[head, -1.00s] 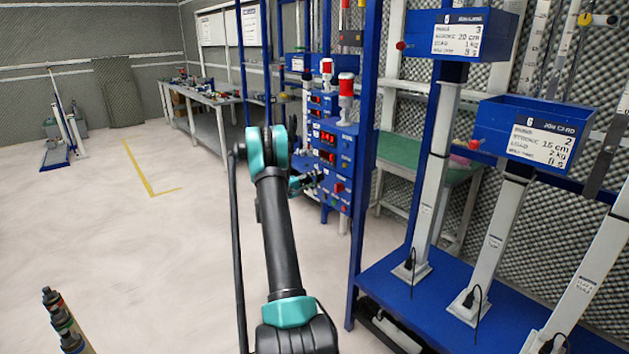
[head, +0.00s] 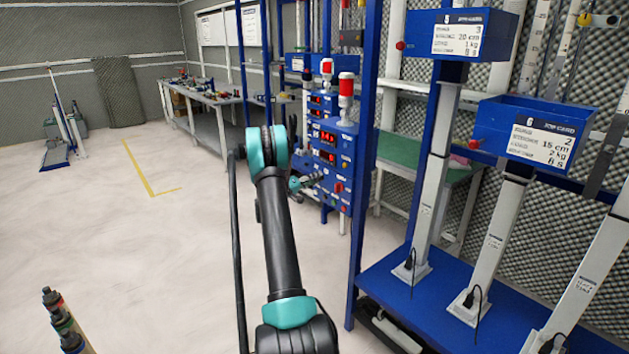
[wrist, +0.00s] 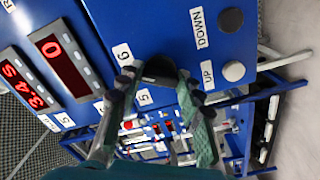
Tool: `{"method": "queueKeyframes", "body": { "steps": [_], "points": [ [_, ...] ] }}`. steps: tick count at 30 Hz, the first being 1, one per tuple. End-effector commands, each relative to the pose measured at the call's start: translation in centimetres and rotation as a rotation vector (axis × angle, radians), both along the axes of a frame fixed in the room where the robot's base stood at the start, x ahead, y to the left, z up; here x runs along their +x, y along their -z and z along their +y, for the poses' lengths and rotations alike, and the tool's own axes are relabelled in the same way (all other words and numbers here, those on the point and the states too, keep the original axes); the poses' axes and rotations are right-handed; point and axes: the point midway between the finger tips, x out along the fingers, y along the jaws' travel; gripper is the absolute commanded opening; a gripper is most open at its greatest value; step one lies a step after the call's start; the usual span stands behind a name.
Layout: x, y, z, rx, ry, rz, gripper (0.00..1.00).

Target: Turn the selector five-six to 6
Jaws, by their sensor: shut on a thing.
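The selector five-six is a dark round knob (wrist: 160,68) on a blue panel face in the wrist view. A white label "6" (wrist: 123,55) lies to its left, and a label "5" (wrist: 144,97) lies just below it. My gripper (wrist: 159,82) is shut on the knob, one finger on each side. The fingers hide part of the knob, so I cannot tell where it points. In the head view my gripper (head: 306,183) is at the front of the blue control box (head: 347,165), partly behind my arm.
Red displays (wrist: 60,65) are at the left. In the head view, a blue rack post (head: 366,150) stands close right of my arm. Open floor (head: 190,240) lies left.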

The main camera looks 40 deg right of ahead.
Motion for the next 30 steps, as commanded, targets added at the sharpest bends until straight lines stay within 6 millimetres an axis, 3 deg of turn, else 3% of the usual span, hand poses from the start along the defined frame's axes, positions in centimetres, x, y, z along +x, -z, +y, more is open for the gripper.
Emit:
{"method": "queueKeyframes", "body": {
  "steps": [7,8,13,23,30],
  "points": [
    [0.0,0.1,0.1,0.003,0.001,-0.002,0.07],
    [0.0,0.1,0.1,0.003,0.001,-0.002,0.37],
    [0.0,0.1,0.1,0.002,0.000,-0.001,0.57],
    [0.0,0.0,0.3,0.001,-0.001,0.001,0.57],
    [-0.2,0.0,3.7,0.001,-0.004,0.001,0.57]
  ]
}}
